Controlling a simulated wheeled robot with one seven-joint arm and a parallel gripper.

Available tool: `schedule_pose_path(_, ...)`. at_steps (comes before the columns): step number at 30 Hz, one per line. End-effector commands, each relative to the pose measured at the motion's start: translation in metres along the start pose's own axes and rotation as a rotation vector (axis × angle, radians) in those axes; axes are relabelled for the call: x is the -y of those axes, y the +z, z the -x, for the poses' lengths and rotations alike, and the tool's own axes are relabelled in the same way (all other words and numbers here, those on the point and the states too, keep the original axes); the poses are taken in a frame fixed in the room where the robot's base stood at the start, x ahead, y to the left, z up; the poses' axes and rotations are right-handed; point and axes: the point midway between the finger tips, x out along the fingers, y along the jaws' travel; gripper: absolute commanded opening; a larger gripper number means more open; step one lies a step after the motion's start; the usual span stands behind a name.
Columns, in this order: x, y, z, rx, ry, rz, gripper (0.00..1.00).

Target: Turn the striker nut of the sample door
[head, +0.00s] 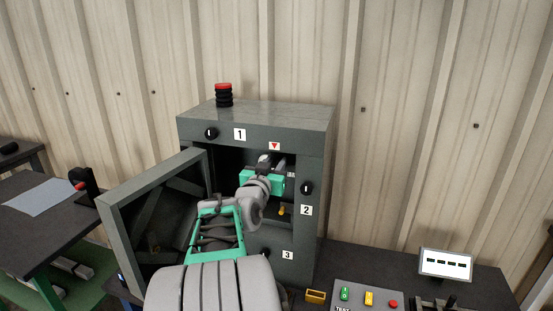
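The grey enclosure (322,120) stands on the bench with its door (108,225) swung open to the left. My arm reaches into the opening from the front. My gripper (279,161) is at the upper right of the opening, close to the right side wall and below a red triangle mark (275,146). Its fingers are small and partly hidden by the green and grey wrist, so I cannot tell whether they are open or shut. I cannot make out the striker nut. A small yellow-orange part (283,210) shows lower in the opening.
Black knobs stand by labels 1 (240,134), 2 (306,210) and 3 (288,254). A red-topped black stack (223,95) is on the enclosure. A button panel (367,297), yellow box (315,296) and display (446,264) are at right. A side table (60,220) is left.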

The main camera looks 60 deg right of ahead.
Motion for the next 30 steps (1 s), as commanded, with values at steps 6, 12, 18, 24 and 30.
schedule_pose_path(6, 0.0003, 0.0, -0.0154, 0.0, -0.001, -0.001, 0.29)
schedule_pose_path(12, 0.0008, 0.0002, -0.0151, 0.0, -0.002, -0.001, 0.27)
schedule_pose_path(18, 0.0008, 0.0001, -0.0149, 0.001, -0.002, -0.001, 0.1)
schedule_pose_path(24, 0.0009, 0.0002, -0.0148, 0.001, -0.002, -0.001, 0.0)
schedule_pose_path(30, 0.0008, 0.0002, -0.0148, 0.001, -0.002, -0.001, 0.0)
